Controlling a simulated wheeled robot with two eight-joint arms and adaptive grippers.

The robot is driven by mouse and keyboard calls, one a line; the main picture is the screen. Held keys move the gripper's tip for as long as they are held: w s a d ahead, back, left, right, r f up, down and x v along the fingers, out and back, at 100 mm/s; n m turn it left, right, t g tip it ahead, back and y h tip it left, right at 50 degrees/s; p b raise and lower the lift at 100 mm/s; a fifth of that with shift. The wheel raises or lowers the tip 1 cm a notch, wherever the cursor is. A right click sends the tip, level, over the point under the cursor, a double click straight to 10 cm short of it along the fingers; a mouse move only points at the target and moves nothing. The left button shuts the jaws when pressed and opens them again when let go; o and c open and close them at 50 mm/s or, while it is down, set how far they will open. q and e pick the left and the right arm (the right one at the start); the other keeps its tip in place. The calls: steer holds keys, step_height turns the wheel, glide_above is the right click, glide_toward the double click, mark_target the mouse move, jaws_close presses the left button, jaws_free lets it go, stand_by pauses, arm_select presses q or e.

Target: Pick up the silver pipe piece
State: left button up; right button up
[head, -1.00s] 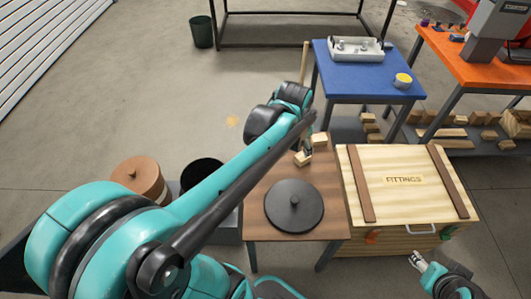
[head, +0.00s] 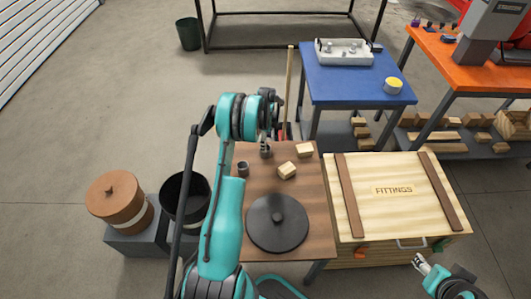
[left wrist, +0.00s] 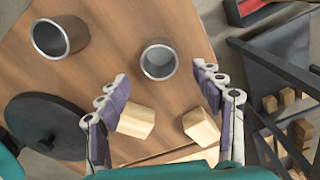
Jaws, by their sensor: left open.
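Two grey metal, cup-like pipe pieces stand on the brown table. One pipe piece (head: 265,152) is under my left gripper (head: 266,138); it also shows in the left wrist view (left wrist: 158,61), with a pale inside. The other, with a darker inside, stands to its left (head: 243,168) and in the left wrist view (left wrist: 60,37). I cannot tell for certain which is the silver one. My left gripper (left wrist: 162,80) is open and empty, its fingers on either side of the paler piece in that view, without visible contact. My right gripper (head: 420,263) is at the lower right.
Wooden blocks (head: 287,170) and a dark round lid (head: 277,222) lie on the brown table (head: 310,200). A FITTINGS crate (head: 398,215) stands to the right, a blue table (head: 350,82) behind. A brown lidded pot (head: 118,200) and a black bin (head: 185,198) are at left.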

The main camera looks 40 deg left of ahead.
arm_select(q)
step_height(320, 180, down, 6)
steer(key=b, duration=0.3)
steer(key=shift+f, duration=0.2)
steer(key=shift+r, duration=0.1)
steer(key=shift+c, duration=1.3)
steer(key=c, duration=1.1)
steer(key=shift+r+p, duration=0.35)
steer(key=shift+r, duration=0.3)
step_height(320, 180, up, 3)
steer(key=shift+p, duration=0.8)
steer(key=s+d+r+p, duration=0.4)
steer(key=s+d+r, duration=0.1)
steer(key=d, duration=0.5)
steer(key=shift+d+r, duration=0.3)
steer(key=shift+r, duration=0.55)
